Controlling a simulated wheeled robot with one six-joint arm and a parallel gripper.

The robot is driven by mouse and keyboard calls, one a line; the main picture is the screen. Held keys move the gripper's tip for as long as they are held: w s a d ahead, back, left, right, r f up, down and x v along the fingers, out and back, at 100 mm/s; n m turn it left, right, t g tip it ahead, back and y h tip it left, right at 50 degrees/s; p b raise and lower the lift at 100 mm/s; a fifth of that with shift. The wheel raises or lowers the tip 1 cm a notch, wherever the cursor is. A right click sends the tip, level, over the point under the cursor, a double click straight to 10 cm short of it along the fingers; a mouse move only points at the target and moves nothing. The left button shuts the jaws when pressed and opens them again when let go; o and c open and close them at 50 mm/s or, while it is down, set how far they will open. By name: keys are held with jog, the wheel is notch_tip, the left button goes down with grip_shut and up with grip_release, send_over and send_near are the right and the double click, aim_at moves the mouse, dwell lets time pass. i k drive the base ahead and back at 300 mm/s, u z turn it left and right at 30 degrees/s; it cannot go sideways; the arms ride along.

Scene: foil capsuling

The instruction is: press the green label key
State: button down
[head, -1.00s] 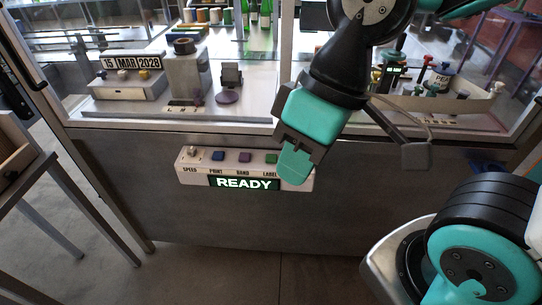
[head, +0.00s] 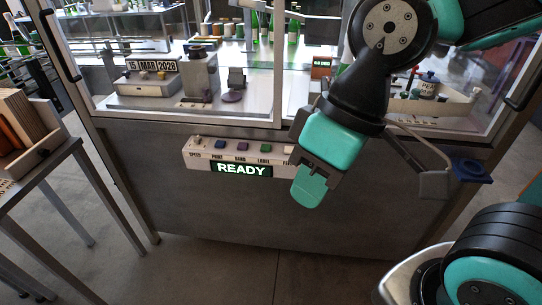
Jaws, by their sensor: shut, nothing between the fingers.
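The green label key (head: 265,148) is a small square button on the top of a white control panel (head: 205,163) fixed to the front of the grey machine. The word LABEL stands below it. Left of it are a purple key (head: 242,146), a blue key (head: 219,144) and a speed knob (head: 197,141). The panel's display (head: 241,169) reads READY. My gripper (head: 309,190) is shut and empty, pointing down. In the picture it lies to the right of and below the green key and covers the panel's right end. I cannot tell its distance from the panel.
A glass-fronted cabinet above the panel holds a date block (head: 152,68) reading 15 MAR 2028, a grey press (head: 200,75) and green bottles (head: 292,30). A wooden rack (head: 28,130) stands on a table at the left. The floor below the panel is clear.

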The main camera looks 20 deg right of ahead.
aim_at(264, 147)
jog(key=u, duration=0.85)
jog(key=i, duration=0.6)
jog(key=z, duration=0.7)
